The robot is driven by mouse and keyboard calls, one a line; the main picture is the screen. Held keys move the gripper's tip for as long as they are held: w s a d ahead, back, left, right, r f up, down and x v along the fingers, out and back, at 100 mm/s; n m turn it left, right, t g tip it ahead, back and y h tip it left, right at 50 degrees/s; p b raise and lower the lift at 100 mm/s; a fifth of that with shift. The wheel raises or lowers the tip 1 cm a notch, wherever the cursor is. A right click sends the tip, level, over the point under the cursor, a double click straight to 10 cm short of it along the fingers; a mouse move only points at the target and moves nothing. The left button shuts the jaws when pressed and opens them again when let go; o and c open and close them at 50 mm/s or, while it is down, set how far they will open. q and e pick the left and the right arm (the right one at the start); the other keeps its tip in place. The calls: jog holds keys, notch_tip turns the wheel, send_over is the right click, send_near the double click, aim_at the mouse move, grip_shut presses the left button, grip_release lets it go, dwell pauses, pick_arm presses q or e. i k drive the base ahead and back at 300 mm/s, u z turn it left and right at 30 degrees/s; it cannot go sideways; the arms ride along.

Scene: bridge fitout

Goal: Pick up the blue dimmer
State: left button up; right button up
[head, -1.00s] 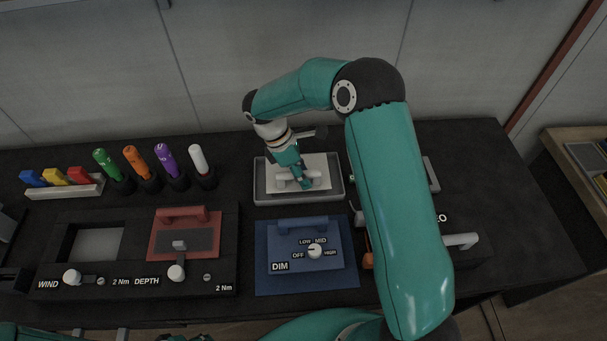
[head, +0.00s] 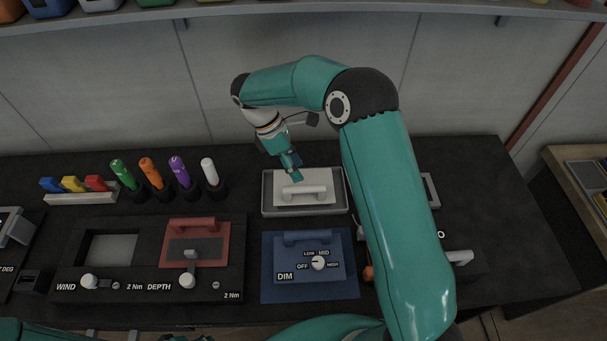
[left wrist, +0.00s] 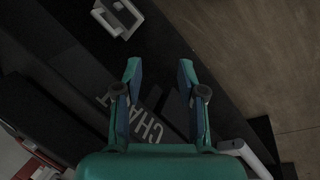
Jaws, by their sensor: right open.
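The blue dimmer (head: 322,262), marked DIM with a white knob and a blue bar handle, lies on a blue mat (head: 345,290) at the front of the bench. My right gripper (head: 294,176) is open and empty. It is beyond the dimmer, near the back edge of a white block with a white handle (head: 304,190) in a grey tray. My left gripper (left wrist: 160,66) shows in the left wrist view, its two fingers apart with nothing between them. The dimmer does not show in that view.
Left of the dimmer is a black panel (head: 150,284) with a red-handled plate (head: 197,243). Several coloured drivers (head: 183,174) stand behind it. My right arm covers part of the bench right of the dimmer. In the left wrist view, lettering reading CHA (left wrist: 145,122) lies below my fingers.

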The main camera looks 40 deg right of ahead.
aim_at(294, 252)
jog(key=k, duration=1.5)
